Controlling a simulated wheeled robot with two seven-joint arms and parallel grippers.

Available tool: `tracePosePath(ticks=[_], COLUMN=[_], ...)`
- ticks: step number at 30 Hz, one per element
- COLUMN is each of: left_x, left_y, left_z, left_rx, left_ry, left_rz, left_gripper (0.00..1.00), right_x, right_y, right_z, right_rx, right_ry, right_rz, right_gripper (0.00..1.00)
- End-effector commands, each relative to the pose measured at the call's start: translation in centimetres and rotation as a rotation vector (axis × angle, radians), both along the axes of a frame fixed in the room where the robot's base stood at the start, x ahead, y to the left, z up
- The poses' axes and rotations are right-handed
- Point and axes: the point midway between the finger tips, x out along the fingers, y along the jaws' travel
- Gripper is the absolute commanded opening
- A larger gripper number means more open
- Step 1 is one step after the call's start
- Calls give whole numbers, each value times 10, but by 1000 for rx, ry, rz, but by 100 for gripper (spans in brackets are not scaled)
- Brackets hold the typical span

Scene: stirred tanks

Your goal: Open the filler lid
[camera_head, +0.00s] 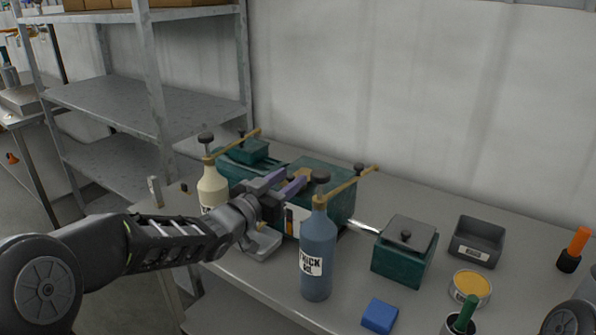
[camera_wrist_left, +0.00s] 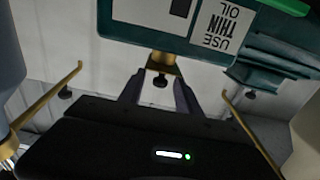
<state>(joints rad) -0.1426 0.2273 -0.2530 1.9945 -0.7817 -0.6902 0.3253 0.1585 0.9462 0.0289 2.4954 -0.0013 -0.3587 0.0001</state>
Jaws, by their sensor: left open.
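The green tank (camera_head: 335,198) stands at the back of the table; its front label is mostly hidden by my left arm. The left wrist view shows the tank (camera_wrist_left: 140,32) upside down, with a label (camera_wrist_left: 222,22) reading "USE THIN OIL". A small brass fitting (camera_wrist_left: 163,64) with a black knob, seemingly the filler lid, sits at the tank's edge. My left gripper (camera_head: 292,177) is open near the tank top. In the wrist view its fingers (camera_wrist_left: 160,82) stand on either side of the fitting and knob, with gaps visible. My right gripper is not in view.
A blue THICK OIL bottle (camera_head: 318,245) stands close right of the gripper, a cream bottle (camera_head: 213,187) close left; both have long brass spouts. A green lidded box (camera_head: 402,260), grey tray (camera_head: 477,240), yellow tin (camera_head: 469,287) and blue block (camera_head: 380,315) lie to the right.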

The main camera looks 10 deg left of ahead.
Motion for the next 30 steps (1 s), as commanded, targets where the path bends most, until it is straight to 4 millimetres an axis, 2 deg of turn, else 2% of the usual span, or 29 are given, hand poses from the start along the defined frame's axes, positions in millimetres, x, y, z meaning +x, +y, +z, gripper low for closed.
tracePosePath(ticks=[3,7,18,30], left_x=[18,32,39,38], left_y=[-8,-13,-15,-15], left_z=[0,1,0,0], left_rx=[1,1,0,0], left_ry=[2,1,0,0], left_rz=[-1,0,1,1], left_gripper=[40,40,40,7], right_x=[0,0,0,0], right_y=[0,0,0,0], right_z=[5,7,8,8], right_rx=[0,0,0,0], right_ry=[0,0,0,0], right_rz=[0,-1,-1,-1], right_gripper=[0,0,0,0])
